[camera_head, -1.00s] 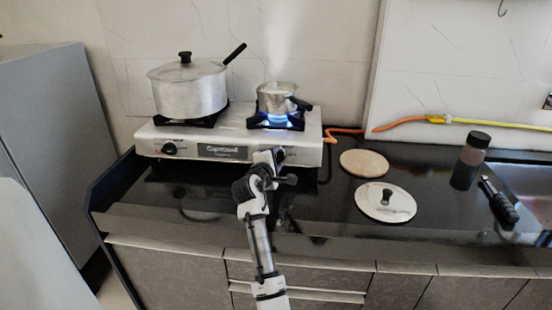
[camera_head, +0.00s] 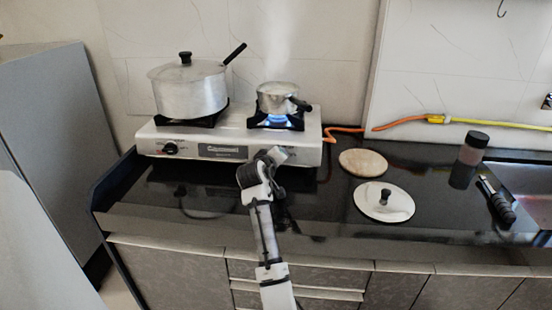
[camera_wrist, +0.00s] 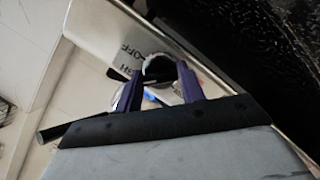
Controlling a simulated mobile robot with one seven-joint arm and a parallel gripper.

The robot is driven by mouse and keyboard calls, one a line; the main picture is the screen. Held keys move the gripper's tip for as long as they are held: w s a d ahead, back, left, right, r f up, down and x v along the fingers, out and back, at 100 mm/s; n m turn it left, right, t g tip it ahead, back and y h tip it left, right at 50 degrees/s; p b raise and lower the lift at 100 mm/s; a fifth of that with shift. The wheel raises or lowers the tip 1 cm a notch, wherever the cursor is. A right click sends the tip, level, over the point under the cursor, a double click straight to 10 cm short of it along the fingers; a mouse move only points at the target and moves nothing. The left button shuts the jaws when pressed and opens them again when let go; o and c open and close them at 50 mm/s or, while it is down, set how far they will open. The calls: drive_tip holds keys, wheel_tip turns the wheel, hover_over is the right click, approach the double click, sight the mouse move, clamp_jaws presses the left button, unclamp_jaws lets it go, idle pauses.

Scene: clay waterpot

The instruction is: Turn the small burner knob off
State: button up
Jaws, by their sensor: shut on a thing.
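The gas stove (camera_head: 230,150) stands on the counter against the wall. A small pot (camera_head: 277,97) sits on its right burner, where a blue flame (camera_head: 276,120) burns. My gripper (camera_head: 280,154) is at the stove's front panel below that burner. In the wrist view my gripper (camera_wrist: 159,72) has its purple fingers on either side of the small burner knob (camera_wrist: 158,64) and is shut on it. "OFF" lettering shows on the panel by the knob. In the head view my gripper hides this knob.
A large lidded pot (camera_head: 190,90) sits on the left burner, above the other knob (camera_head: 171,149). An orange hose (camera_head: 345,130) runs right. A wooden disc (camera_head: 363,162), a lid (camera_head: 384,203) and a dark-topped bottle (camera_head: 469,160) are on the counter at right.

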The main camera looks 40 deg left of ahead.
drive_tip(key=m+g, duration=0.1)
drive_tip(key=m, duration=0.3)
drive_tip(key=m+y, duration=0.1)
drive_tip(key=m, duration=0.3)
drive_tip(key=shift+g+y, duration=0.3)
drive_tip(key=shift+g, duration=0.1)
idle(0.5)
drive_tip(key=o, duration=1)
drive_tip(key=shift+c, duration=0.2)
drive_tip(key=shift+d, duration=0.1)
drive_tip(key=b+v, duration=0.2)
drive_tip(key=v, duration=1.1)
drive_tip(key=shift+s+d+r, duration=0.15)
drive_tip(key=shift+s+d, duration=0.05)
drive_tip(key=shift+d, duration=0.05)
drive_tip(key=shift+r, duration=0.1)
